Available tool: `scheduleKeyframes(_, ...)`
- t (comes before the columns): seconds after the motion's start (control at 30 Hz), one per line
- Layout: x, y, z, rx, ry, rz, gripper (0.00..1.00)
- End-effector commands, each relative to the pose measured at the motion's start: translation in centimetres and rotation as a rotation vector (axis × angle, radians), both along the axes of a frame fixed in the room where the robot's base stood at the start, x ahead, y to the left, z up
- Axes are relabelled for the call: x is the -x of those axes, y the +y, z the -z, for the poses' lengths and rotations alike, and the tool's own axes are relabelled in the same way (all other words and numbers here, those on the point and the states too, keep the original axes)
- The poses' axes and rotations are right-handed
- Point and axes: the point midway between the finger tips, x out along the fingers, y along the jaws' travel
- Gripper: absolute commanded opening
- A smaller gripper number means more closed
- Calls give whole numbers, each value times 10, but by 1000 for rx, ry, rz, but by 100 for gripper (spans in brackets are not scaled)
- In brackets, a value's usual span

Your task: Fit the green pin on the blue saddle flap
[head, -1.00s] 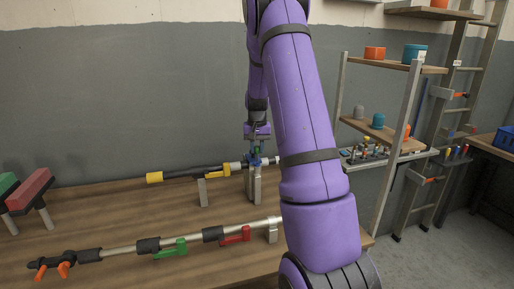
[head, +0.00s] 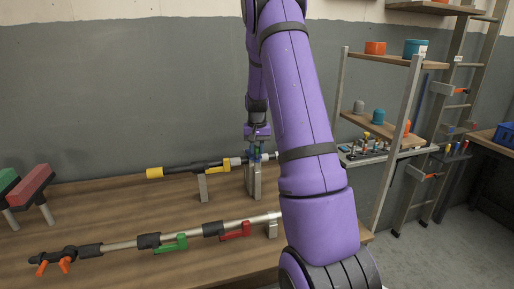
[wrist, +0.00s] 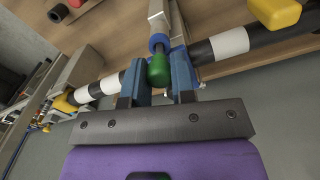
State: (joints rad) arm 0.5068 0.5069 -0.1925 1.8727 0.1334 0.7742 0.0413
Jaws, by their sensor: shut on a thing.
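My gripper (head: 256,150) is over the right part of the rear pole, above a pale support post (head: 254,182). In the wrist view its two blue fingers (wrist: 158,76) stand on either side of the green pin (wrist: 158,70), and they are shut on it. A blue ring-like part (wrist: 158,41) on a pale post lies just beyond the pin's end. I cannot tell whether the pin touches it. Blue shows around the fingers in the head view, but I cannot separate the blue saddle flap from the fingers there.
The rear pole (head: 180,170) carries a yellow flap (head: 221,169). A front pole (head: 120,244) carries a green flap (head: 171,244) and a red flap (head: 236,232). Red and green blocks on legs stand at left. A shelf rack (head: 410,95) stands at right.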

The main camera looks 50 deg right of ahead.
Motion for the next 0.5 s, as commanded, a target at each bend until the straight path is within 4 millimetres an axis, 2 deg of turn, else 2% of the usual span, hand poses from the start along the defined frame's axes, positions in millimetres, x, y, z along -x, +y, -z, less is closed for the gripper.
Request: scheduleKeyframes(0.5,0,0,11,0,0,0,1)
